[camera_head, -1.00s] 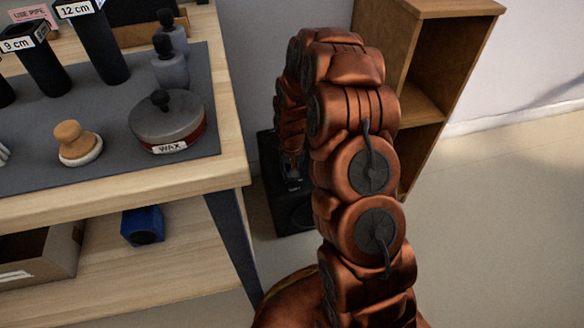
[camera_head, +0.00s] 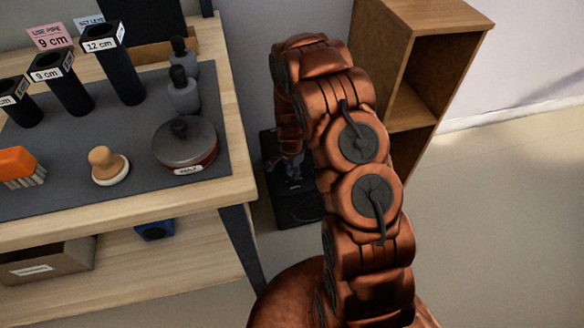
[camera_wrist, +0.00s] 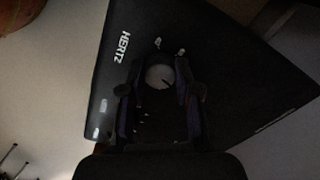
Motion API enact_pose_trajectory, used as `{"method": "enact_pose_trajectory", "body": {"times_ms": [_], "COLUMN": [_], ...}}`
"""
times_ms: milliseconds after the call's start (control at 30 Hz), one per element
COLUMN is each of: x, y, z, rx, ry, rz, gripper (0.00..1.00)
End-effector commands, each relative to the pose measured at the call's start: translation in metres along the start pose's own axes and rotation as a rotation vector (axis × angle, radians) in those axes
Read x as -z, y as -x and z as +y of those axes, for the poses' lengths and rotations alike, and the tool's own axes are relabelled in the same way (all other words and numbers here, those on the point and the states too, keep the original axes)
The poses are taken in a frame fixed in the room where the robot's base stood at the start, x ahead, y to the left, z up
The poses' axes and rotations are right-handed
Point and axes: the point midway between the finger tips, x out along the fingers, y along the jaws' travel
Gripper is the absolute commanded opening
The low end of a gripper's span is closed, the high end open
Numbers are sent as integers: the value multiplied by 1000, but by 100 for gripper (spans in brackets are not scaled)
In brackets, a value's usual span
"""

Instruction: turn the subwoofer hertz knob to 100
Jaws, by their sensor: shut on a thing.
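The subwoofer is a black box (camera_head: 300,208) on the floor between the workbench and the wooden shelf, largely hidden by my arm. In the wrist view its dark panel (camera_wrist: 225,58) carries white HERTZ lettering. A round pale grey knob (camera_wrist: 159,76) sits right of the lettering, with a thin dark line towards its lower right. Small white marks lie around it, too small to read. My gripper (camera_wrist: 158,75) is shut on the knob, one finger on each side. In the head view my gripper (camera_head: 292,170) is low over the box and partly hidden.
The workbench (camera_head: 238,160) at left holds a wax tin (camera_head: 185,150), several dark cylinders, bottles and brushes. An open wooden shelf (camera_head: 415,70) stands behind right of my arm. The floor (camera_head: 500,230) at right is clear.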

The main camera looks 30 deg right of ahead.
Motion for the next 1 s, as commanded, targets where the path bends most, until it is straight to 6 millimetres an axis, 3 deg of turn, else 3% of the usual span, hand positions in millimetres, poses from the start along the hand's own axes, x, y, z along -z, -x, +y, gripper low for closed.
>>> {"method": "enact_pose_trajectory", "body": {"times_ms": [600,1000], "x": [2,1], "y": [0,0], "z": [1,1], "rx": [-3,-4], "ry": [-550,-730], "rz": [0,0], "gripper": [0,0]}}
